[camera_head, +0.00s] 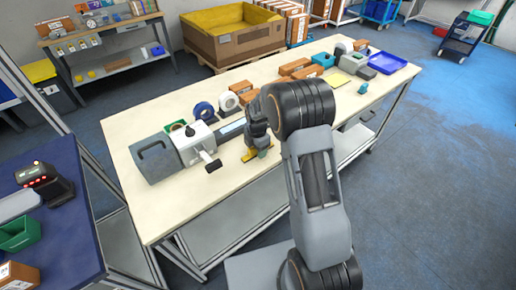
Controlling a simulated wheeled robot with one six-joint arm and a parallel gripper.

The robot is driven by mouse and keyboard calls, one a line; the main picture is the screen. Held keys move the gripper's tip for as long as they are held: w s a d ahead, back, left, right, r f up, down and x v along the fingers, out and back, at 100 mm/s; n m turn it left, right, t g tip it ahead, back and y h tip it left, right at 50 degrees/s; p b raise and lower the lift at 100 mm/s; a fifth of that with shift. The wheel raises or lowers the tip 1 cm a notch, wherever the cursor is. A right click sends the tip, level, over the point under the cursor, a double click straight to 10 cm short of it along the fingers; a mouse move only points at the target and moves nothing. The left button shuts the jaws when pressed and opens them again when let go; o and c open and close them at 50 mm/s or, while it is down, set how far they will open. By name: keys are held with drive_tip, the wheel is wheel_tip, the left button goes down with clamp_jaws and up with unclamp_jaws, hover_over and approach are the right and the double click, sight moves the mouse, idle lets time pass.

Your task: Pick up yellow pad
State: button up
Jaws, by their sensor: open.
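My arm reaches over the table from the front right. My gripper (256,155) points down close to the tabletop near the front edge, well left of and nearer than that pad. It is open. A small yellow piece (248,156) shows right at my gripper; I cannot tell whether it is an object on the table or touches the fingers. My arm hides part of the table behind it.
A grey machine with a white unit (195,143) stands left of my gripper. Blue tape (204,111), white tape (229,102), brown boxes (307,71) and a blue tray (387,63) line the table. Bare tabletop lies along the front left.

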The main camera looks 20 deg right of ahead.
drive_tip(key=shift+f, duration=0.1)
drive_tip(key=c, duration=1)
drive_tip(key=shift+c, duration=0.3)
drive_tip(key=shift+r, duration=0.2)
drive_tip(key=shift+r, duration=0.25)
wheel_tip(320, 180, up, 2)
drive_tip(key=shift+r, duration=0.1)
drive_tip(key=s+r+b, duration=0.3)
drive_tip(key=s+r, duration=0.7)
drive_tip(key=s, duration=0.4)
